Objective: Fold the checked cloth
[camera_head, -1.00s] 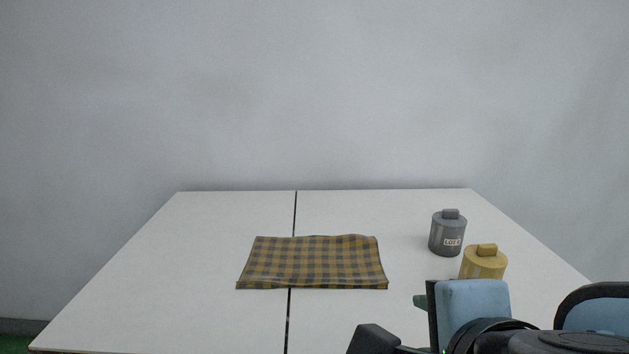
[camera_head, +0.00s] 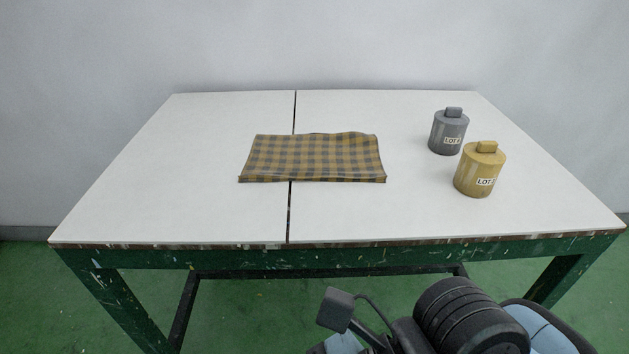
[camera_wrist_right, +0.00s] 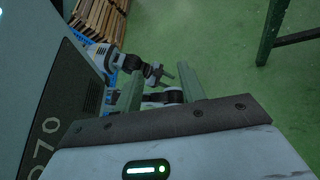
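The brown-and-dark checked cloth (camera_head: 312,158) lies on the white table, left of its middle, across the dark seam. It is a wide rectangle with a slightly wavy back edge. Its front edge looks thick or doubled; I cannot tell how many layers there are. My right gripper (camera_wrist_right: 162,88) shows in the right wrist view with its two pale green fingers apart and nothing between them. It is low, over the green floor, away from the cloth. In the head view only parts of my right arm show at the bottom.
A grey LOT-labelled canister (camera_head: 448,133) and a yellow one (camera_head: 479,172) stand right of the cloth. The white table (camera_head: 180,210) is otherwise clear. Its green legs stand in front. The right wrist view shows a background arm (camera_wrist_right: 107,57) and wooden boards (camera_wrist_right: 97,18).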

